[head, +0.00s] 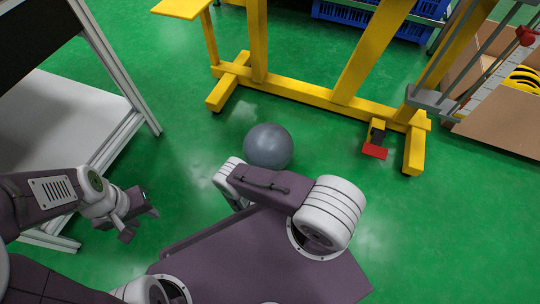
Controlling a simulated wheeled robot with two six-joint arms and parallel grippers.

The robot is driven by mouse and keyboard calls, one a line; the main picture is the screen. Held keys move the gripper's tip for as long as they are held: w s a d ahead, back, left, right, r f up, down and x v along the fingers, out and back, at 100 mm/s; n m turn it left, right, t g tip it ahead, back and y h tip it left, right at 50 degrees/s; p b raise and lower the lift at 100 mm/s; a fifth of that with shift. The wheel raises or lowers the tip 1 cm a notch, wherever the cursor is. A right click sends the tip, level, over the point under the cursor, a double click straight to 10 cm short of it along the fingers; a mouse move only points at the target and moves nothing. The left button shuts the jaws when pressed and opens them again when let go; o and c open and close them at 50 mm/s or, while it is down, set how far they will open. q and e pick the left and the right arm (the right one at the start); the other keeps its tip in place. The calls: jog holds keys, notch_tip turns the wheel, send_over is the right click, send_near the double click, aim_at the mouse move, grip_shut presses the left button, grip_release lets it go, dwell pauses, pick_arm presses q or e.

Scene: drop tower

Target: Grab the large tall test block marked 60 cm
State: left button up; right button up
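I see no block marked 60 cm in the head view, and no such marking is readable. My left gripper (140,224) is at the left, over the green floor beside the white-topped table. Its two dark fingers are apart with nothing between them. My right arm is folded across the lower middle, and its gripper does not show.
A yellow frame (310,95) stands on the floor ahead. A grey ball (268,147) lies before it. A silver-framed table (75,110) is at left. A cardboard box (504,123) with striped contents is at right. Blue crates (345,14) stand behind. Green floor is open at right.

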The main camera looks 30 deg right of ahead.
grip_shut()
jog(key=shift+r, duration=0.1)
dwell(1.2)
